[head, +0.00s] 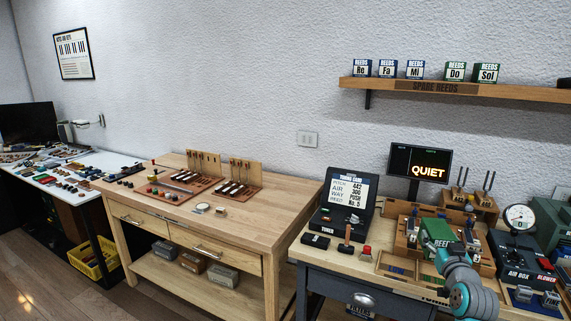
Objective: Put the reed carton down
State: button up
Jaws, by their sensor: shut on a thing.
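A green reed carton (434,230) is in my gripper (443,248), at the right of the head view over the workbench. My gripper is shut on it, and the carton hides most of the fingers. The carton shows in front of a wooden stand (412,212) with metal parts. I cannot tell whether it touches anything below. Several reed cartons stand on the spare reeds shelf (533,94): Re (361,68), Fa (388,69), Mi (415,70), Do (455,71) and Sol (487,73).
The shelf has gaps between Mi and Do and right of Sol. A lit QUIET screen (420,162), an open tuner case (345,203), a gauge (519,217) and an air box (520,262) crowd the bench. A wooden table (270,208) stands left.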

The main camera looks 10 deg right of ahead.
jog(key=s+a+f+n+y, duration=0.1)
jog(key=s+a+f, duration=0.2)
jog(key=a+f, duration=0.7)
jog(key=s+a+f+y, duration=0.15)
jog(key=a+f, duration=0.55)
jog(key=f, duration=0.8)
jog(key=s+a+f+n+y, duration=0.2)
jog(key=s+a+f, duration=1.1)
jog(key=s+f, duration=0.3)
jog(key=shift+s+a+f+t+y, duration=0.35)
jog(key=shift+s+a+t, duration=0.05)
jog(key=shift+s, duration=0.2)
